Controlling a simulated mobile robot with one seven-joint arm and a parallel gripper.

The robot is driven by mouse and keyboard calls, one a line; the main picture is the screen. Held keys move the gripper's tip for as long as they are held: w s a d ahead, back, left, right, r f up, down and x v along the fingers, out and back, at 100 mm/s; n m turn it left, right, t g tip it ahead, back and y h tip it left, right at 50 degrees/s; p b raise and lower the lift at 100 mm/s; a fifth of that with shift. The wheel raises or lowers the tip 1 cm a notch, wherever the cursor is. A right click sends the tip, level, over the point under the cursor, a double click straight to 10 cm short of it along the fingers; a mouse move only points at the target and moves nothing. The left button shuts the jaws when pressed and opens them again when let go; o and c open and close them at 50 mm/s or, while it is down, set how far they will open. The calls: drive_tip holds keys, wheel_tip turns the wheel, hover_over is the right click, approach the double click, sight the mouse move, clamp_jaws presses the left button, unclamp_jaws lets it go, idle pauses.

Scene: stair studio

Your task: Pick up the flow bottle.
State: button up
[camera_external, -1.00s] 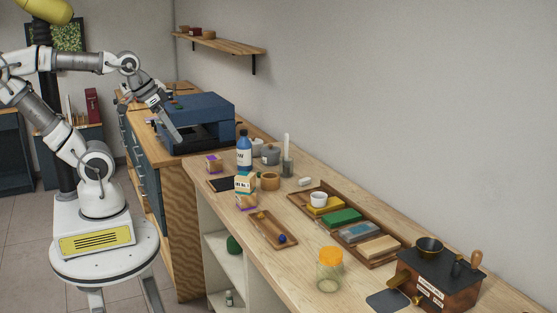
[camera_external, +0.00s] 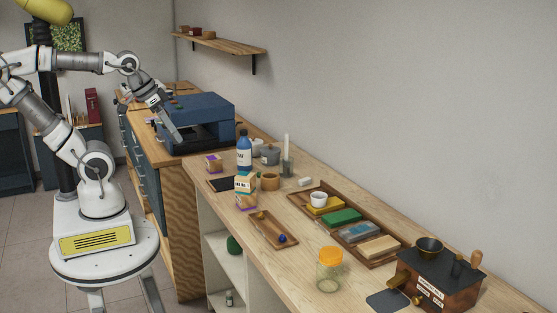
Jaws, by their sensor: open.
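A blue bottle (camera_external: 244,152) with a white label and dark cap stands upright near the far end of the wooden counter. It is the likeliest flow bottle; its label is too small to read. My gripper (camera_external: 178,137) is in front of the blue machine, to the left of the bottle and a little higher in the picture. It points down and to the right, is apart from the bottle, and is open and empty. The fingertips are small and dark against the machine.
A blue machine (camera_external: 208,108) stands beyond the bottle. Close to the bottle are stacked small boxes (camera_external: 245,182), a grey pot (camera_external: 270,155) and a wooden cup (camera_external: 270,181). A wooden tray (camera_external: 273,232), an orange-lidded jar (camera_external: 329,272) and a grinder (camera_external: 447,285) stand nearer.

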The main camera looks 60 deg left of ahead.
drive_tip(key=w+a+f+n+b, duration=0.35)
drive_tip(key=w+f+b, duration=0.25)
drive_tip(key=w+f, duration=0.45)
drive_tip(key=n+t+y+b, duration=0.4)
drive_tip(key=n+y, duration=0.2)
drive_tip(key=y, duration=0.4)
approach(240, 152)
drive_tip(key=b+x, duration=0.1)
drive_tip(key=x, duration=1)
drive_tip(key=shift+w+f, duration=0.1)
drive_tip(key=shift+w, duration=0.05)
drive_tip(key=shift+x, duration=2.55)
drive_tip(key=shift+w+d, duration=0.15)
